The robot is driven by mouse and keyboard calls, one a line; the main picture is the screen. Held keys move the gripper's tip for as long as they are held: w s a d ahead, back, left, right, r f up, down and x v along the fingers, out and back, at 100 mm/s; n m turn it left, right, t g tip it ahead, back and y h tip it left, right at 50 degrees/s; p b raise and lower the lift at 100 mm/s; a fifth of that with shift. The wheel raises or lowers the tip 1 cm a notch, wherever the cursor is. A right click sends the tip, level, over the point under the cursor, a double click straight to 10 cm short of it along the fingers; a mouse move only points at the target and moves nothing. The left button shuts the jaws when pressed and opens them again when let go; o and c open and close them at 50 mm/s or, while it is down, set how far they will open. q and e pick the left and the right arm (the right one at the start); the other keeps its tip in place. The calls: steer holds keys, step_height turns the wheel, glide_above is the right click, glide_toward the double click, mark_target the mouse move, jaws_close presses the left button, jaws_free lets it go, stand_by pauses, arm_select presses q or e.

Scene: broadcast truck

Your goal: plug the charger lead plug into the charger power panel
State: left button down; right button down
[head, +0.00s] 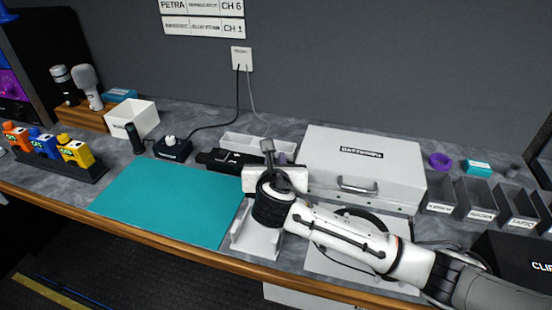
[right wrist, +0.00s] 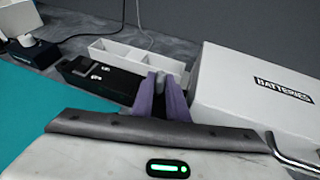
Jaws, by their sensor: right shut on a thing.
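My right gripper (head: 268,150) is over the back middle of the counter, left of the batteries case. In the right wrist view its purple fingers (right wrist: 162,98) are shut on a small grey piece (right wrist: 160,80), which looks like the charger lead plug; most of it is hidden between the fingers. A thin grey lead (head: 252,97) hangs from the wall plate (head: 241,58) towards the gripper. A black unit (head: 222,160) with two light marks on top lies just left of the fingers; I cannot tell whether it is the charger power panel. My left gripper is out of view.
A white open tray (head: 240,141) lies behind the fingers. The white batteries case (head: 345,154) stands close on the right. A small black box (head: 172,149) with a white knob is on the left. The teal mat (head: 165,203) is bare. Grey bins (head: 477,199) stand far right.

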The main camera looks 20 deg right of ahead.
steer(key=shift+f+b, duration=0.3)
steer(key=shift+f, duration=0.65)
steer(key=c, duration=1.7)
jaws_free()
steer(key=shift+o, duration=0.2)
steer(key=v, duration=1)
steer(key=shift+s+a, duration=0.1)
steer(key=shift+s, duration=0.1)
